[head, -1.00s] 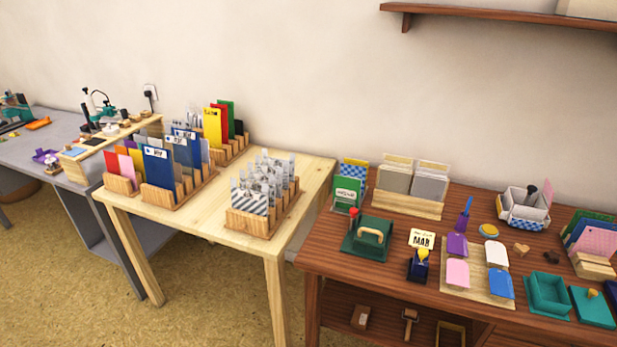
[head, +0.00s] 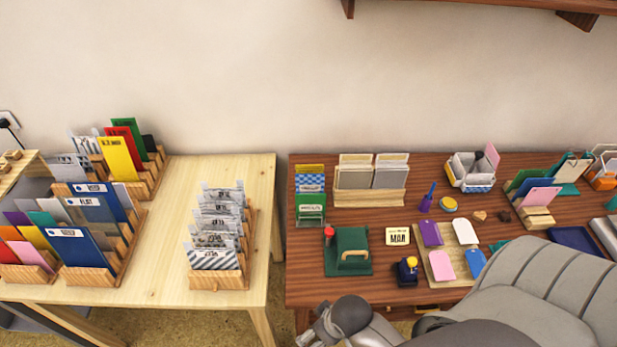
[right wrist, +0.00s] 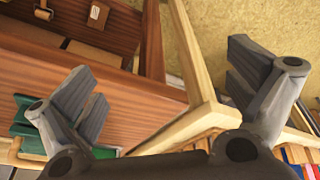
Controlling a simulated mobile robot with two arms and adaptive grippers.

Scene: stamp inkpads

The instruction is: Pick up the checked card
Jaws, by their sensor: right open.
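A blue-and-white checked card (head: 311,183) stands in a small holder at the left end of the dark wooden table in the head view. A green card (head: 311,203) stands in front of it, and a yellow card edge shows above it. My right arm enters from the lower right. My right gripper (head: 318,335) is at the bottom, in front of the dark table's front edge and well short of the card. In the right wrist view my right gripper (right wrist: 165,85) has its fingers wide apart with nothing between them. The checked card is not recognisable there. My left gripper is out of view.
A pale table (head: 150,225) with racks of cards stands left, across a gap. A shelf (head: 450,5) hangs above.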

